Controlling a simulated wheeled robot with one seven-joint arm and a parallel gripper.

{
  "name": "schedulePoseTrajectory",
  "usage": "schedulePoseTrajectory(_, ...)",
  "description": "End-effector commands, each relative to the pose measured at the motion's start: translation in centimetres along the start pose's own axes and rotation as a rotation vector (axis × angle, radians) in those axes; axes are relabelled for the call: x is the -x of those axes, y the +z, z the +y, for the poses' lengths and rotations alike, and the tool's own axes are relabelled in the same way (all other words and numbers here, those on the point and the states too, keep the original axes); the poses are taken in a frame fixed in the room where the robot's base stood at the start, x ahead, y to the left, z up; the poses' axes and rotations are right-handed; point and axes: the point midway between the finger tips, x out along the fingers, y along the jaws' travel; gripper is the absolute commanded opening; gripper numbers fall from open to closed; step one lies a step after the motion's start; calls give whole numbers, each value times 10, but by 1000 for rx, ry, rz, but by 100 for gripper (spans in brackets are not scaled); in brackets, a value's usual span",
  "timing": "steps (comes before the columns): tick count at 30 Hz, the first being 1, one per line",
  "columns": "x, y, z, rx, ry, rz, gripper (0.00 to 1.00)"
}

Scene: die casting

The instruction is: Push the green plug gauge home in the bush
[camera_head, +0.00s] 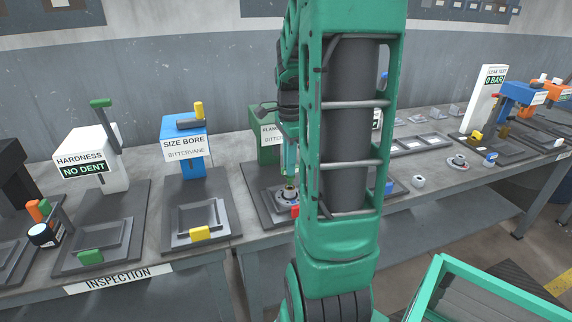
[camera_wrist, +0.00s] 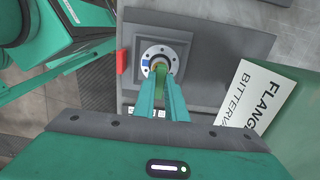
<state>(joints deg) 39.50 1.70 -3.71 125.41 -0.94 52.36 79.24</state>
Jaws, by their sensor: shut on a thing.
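The green plug gauge (camera_wrist: 160,84) is between the fingertips of my gripper (camera_wrist: 163,98) in the wrist view. My gripper is shut on it. The lower end of the gauge is at the bore of the round flanged bush (camera_wrist: 149,50), a pale ring with several bolt holes. How deep the gauge sits in the bore cannot be told. In the head view the bush (camera_head: 286,196) sits on a dark station plate, with my gripper (camera_head: 289,178) just above it, partly hidden by my arm.
A red block (camera_wrist: 120,62) is at the plate's left edge. A green station with a flange sign (camera_wrist: 258,95) stands close by. The blue size bore station (camera_head: 185,150) and white hardness station (camera_head: 90,160) are to the left. A grey bench bears them all.

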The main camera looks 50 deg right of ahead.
Motion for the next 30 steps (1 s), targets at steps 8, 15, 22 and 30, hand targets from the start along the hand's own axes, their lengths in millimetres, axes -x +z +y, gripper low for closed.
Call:
schedulePoseTrajectory(8,-1,0,0,0,0,0,0)
schedulePoseTrajectory(15,-6,0,0,0,0,0,0)
schedulePoseTrajectory(22,-11,0,0,0,0,0,0)
schedulePoseTrajectory(30,-17,0,0,0,0,0,0)
